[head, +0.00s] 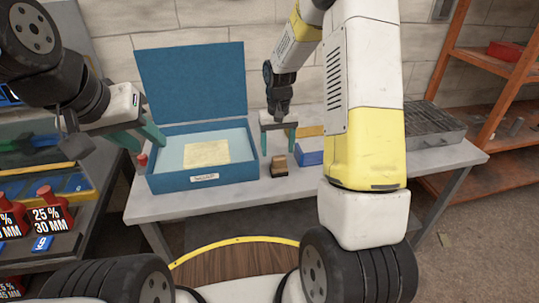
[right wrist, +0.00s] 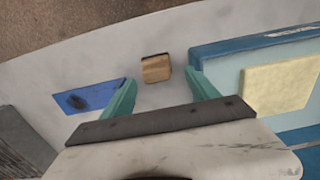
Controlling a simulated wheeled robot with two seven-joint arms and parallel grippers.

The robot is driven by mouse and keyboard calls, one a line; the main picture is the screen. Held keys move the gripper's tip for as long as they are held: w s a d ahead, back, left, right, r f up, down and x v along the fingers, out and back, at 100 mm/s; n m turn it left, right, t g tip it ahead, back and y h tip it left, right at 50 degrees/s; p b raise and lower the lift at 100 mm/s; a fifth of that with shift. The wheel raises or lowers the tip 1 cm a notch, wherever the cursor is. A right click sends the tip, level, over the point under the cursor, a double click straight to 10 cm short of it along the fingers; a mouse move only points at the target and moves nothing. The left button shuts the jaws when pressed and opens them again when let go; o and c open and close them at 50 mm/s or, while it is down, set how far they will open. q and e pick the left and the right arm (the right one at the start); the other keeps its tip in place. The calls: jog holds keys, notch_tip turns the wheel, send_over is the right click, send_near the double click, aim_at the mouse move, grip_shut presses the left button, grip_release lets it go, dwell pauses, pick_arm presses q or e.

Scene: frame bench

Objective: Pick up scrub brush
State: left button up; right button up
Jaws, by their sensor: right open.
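My left gripper (head: 140,142) is open and empty at the case's left side.
An open blue case (head: 170,183) with a yellowish pad (head: 206,153) stands left of the brush. A blue item (head: 308,158) with a dark patch on top lies to its right. A grey metal tray (head: 440,128) is at the bench's right. Orange shelving (head: 450,50) stands beyond.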

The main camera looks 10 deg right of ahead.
aim_at(279, 157)
jog(key=f, duration=0.5)
jog(key=shift+w+d+f, duration=0.1)
jog(key=shift+w+d, duration=0.05)
jog(key=shift+d, duration=0.2)
jog(key=shift+c, duration=0.4)
grip_shut()
